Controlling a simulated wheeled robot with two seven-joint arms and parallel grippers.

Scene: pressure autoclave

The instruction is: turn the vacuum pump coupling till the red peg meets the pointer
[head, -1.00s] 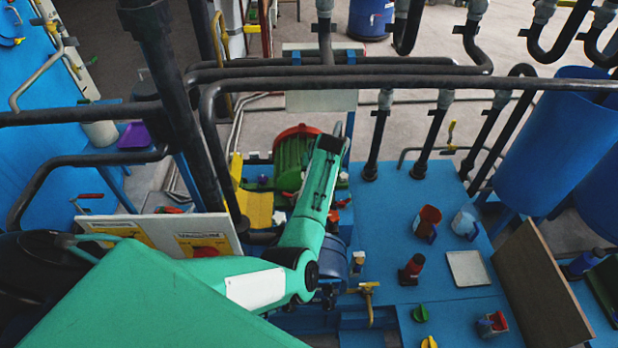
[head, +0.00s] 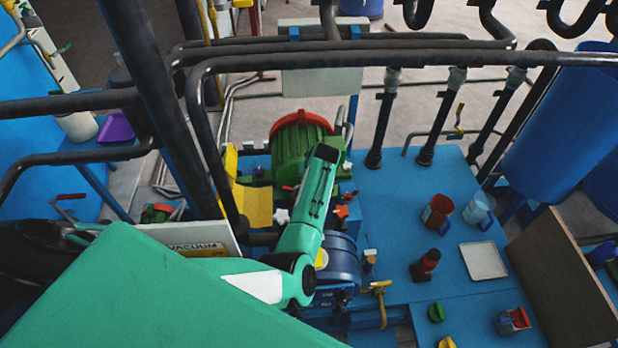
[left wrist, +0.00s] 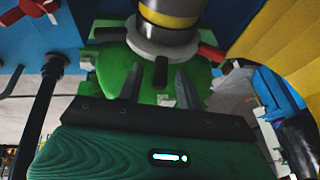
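In the left wrist view, the coupling (left wrist: 160,42) is a grey round flange below a grey cylinder with a yellow band. Short pegs stick out around it: a red peg (left wrist: 212,46) at the right, dark ones at the left and bottom. My left gripper (left wrist: 156,76) is open, its two fingers apart on either side of the dark bottom peg; I cannot tell whether they touch it. A small white piece (left wrist: 166,100) shows below; I cannot tell if it is the pointer. In the head view my left arm hides the coupling and gripper. My right gripper is not in view.
A green motor (head: 300,150) with a red end stands beyond my left arm, a blue pump body (head: 338,262) beside it. Dark pipes (head: 420,62) cross above.

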